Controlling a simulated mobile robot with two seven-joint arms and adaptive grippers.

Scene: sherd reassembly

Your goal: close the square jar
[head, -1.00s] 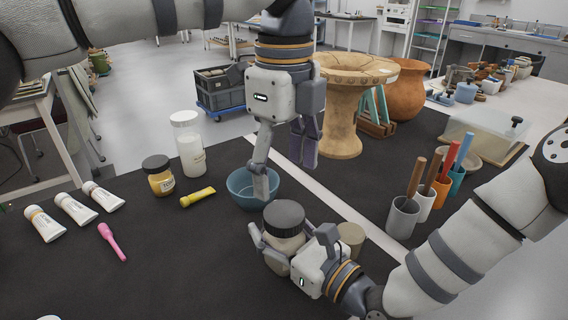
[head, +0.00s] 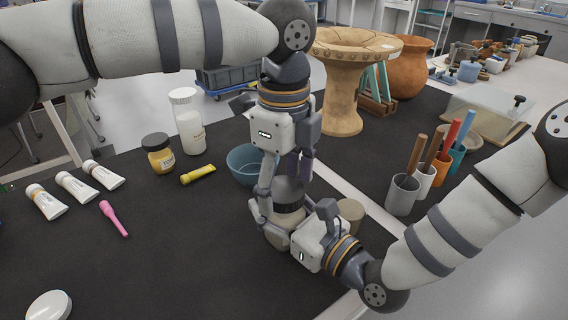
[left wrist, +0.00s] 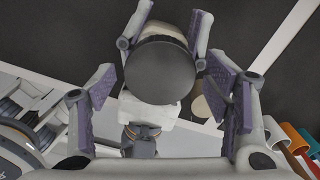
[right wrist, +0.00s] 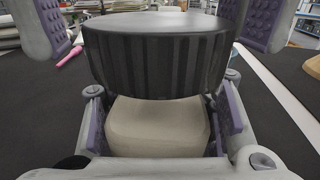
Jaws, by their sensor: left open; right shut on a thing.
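The square jar (head: 274,239) is beige with rounded corners and stands at the front of the dark table. My right gripper (head: 287,228) is shut on its body from the side; the pads show on both sides of the jar (right wrist: 158,127) in the right wrist view. A round black ribbed lid (right wrist: 160,55) sits over the jar's mouth; whether it is screwed down I cannot tell. My left gripper (head: 286,190) points down above the jar, open, its fingers on either side of the lid (left wrist: 160,70). In the left wrist view its pads stand apart from the lid.
A blue bowl (head: 243,166) stands just behind the jar, and a beige cylinder (head: 351,214) close to its right. Tool cups (head: 403,195) stand farther right. Tubes (head: 76,187), a yellow-labelled jar (head: 158,154) and a white bottle (head: 188,125) are at left. A white round lid (head: 48,306) lies front left.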

